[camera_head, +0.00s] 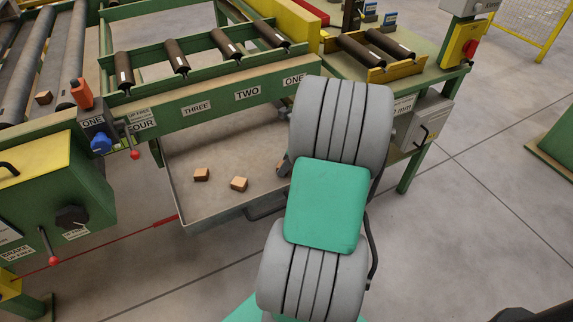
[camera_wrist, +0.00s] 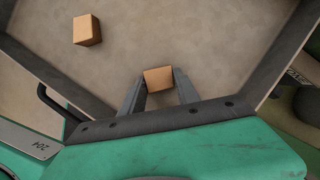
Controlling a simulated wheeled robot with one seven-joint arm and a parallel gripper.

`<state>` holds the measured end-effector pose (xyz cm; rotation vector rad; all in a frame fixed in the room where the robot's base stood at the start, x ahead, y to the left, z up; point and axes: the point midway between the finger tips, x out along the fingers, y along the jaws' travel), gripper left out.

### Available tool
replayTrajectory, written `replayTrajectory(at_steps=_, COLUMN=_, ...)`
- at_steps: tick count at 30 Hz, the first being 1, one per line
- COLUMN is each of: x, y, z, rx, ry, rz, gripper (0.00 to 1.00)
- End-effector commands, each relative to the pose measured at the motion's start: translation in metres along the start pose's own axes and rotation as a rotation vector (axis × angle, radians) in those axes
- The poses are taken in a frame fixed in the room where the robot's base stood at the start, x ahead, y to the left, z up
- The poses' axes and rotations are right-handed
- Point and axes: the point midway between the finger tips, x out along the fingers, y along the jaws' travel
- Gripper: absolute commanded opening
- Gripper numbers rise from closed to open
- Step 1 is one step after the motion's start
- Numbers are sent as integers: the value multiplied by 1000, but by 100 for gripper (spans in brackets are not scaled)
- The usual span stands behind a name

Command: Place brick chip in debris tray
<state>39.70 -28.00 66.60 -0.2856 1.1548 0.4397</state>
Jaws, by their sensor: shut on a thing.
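My gripper (camera_wrist: 159,82) is shut on a small orange-brown brick chip (camera_wrist: 158,77), which sits between its two grey fingers in the wrist view. The held chip is over the inside of the grey debris tray (camera_wrist: 215,25); I cannot tell whether it touches the tray floor. In the head view the tray (camera_head: 190,211) lies under the green roller frame, and my arm hides its right part. A chip edge (camera_head: 280,164) shows beside my gripper there. Two loose chips lie in the tray, a left one (camera_head: 201,174) and a right one (camera_head: 239,184).
Another chip (camera_head: 43,97) rests on the rollers at far left. The green frame with number labels (camera_head: 240,96) runs above the tray's back. A red-knobbed lever (camera_head: 134,153) hangs near the tray's left side. Bare floor lies in front and to the right.

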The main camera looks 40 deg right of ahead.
Motion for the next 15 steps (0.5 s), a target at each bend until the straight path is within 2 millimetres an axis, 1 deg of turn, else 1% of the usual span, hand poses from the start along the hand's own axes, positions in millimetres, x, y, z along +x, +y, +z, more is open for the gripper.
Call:
replayTrajectory(at_steps=4, x=1, y=0, z=0, rx=1, ry=0, rz=1, gripper=0)
replayTrajectory(at_steps=5, x=2, y=0, z=-1, rx=1, ry=0, rz=1, gripper=39)
replayTrajectory(at_steps=12, x=2, y=0, z=0, rx=0, ry=0, rz=1, gripper=59)
replayTrajectory(at_steps=15, x=2, y=0, z=0, rx=0, ry=0, rz=1, gripper=60)
